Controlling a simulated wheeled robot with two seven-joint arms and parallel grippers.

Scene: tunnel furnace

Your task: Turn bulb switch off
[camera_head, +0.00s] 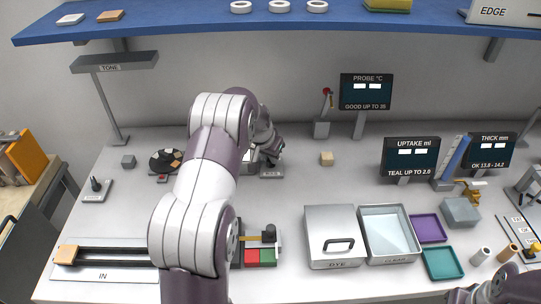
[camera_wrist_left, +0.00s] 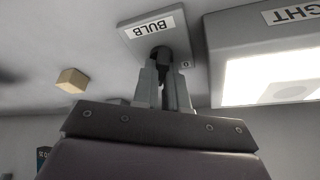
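The bulb switch is a grey plate (camera_wrist_left: 155,25) labelled BULB with a short black lever (camera_wrist_left: 160,54), seen in the left wrist view. A "0" mark shows on the plate beside the lever. My left gripper (camera_wrist_left: 163,75) is at the lever, with one finger on each side and the lever filling the gap at the tips. In the head view my left gripper (camera_head: 272,155) reaches down at the switch plate (camera_head: 272,172), and my forearm hides part of that area. My right gripper is out of view; only part of my right arm shows at the lower right.
A bright light box (camera_wrist_left: 270,75) stands close beside the switch. A small tan block (camera_head: 327,159) lies to its right. Another switch (camera_head: 95,187) stands at the left. A lidded box (camera_head: 331,225) and a clear-liquid tray (camera_head: 390,256) are in front.

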